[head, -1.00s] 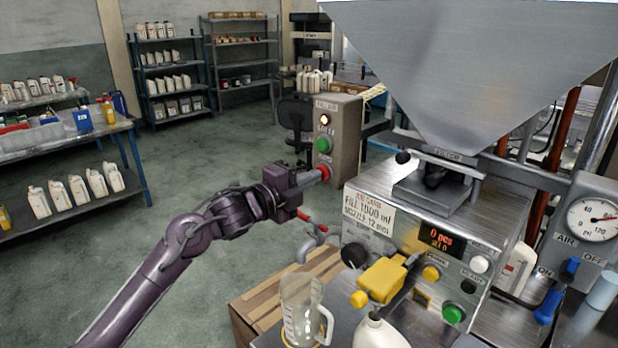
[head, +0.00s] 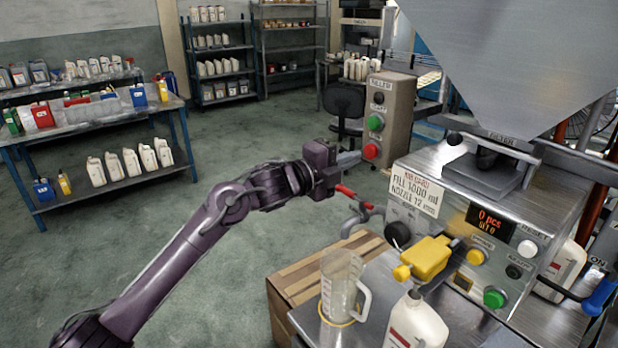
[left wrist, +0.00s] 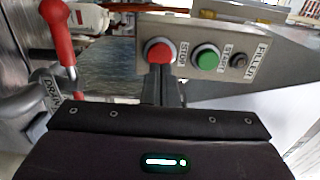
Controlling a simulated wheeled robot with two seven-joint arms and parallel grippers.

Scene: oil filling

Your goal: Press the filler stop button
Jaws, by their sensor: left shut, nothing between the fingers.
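The filler control box (head: 398,118) stands behind the filling machine. On its face are the red stop button (head: 371,151), a green button (head: 375,122) and a dark lamp (head: 378,97). My left gripper (head: 358,157) is shut and empty, its fingertips right by the red button. In the left wrist view the red button (left wrist: 160,52) carries a STOP label, and the shut fingers (left wrist: 161,72) overlap its lower edge. I cannot tell whether they touch it. The green button (left wrist: 207,59) and lamp (left wrist: 238,60) sit to its right there.
A red-handled drain valve (head: 352,194) is just below my left gripper. The steel filling machine (head: 465,215) stands to the right, with a clear jug (head: 342,285) and a white bottle (head: 414,322) before it. The floor at left is open.

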